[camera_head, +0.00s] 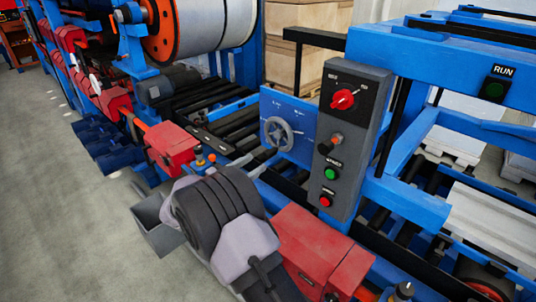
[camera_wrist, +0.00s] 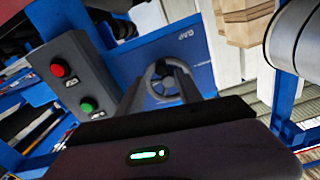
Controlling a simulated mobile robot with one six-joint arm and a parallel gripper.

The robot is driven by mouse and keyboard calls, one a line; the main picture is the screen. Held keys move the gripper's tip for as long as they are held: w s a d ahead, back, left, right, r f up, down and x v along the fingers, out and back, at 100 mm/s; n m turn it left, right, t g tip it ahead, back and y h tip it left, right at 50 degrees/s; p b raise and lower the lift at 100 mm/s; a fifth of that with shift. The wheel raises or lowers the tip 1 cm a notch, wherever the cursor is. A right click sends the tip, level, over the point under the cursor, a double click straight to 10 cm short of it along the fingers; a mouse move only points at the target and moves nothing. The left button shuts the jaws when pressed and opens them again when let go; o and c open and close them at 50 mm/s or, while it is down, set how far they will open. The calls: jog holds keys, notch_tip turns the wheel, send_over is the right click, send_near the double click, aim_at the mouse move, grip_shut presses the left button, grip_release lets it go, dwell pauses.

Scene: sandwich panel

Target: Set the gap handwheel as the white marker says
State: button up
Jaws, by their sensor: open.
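The grey handwheel (camera_head: 279,132) is mounted on a blue plate (camera_head: 302,152). Small white marks (camera_head: 277,104) stand on the plate above the wheel, too small to read. In the wrist view the handwheel (camera_wrist: 167,82) shows straight ahead, with white lettering (camera_wrist: 185,35) above it, also unreadable. My gripper (camera_head: 254,160) is open, its two fingers pointing at the wheel from the front, just below and left of it in the head view. In the wrist view the fingers of my gripper (camera_wrist: 160,85) flank the wheel. I cannot tell whether they touch it.
A dark control box (camera_head: 352,130) with a red knob, an orange-handled switch and green and red buttons stands close right of the wheel. Red housings (camera_head: 172,143) and blue machine frames surround the arm. Black rollers lie behind. Grey floor is free at left.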

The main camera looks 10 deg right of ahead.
aim_at(266, 156)
jog(key=x, duration=0.7)
jog(key=shift+w+d+b, duration=0.2)
jog(key=shift+w+b, duration=0.05)
jog(key=shift+b, duration=0.05)
grip_shut()
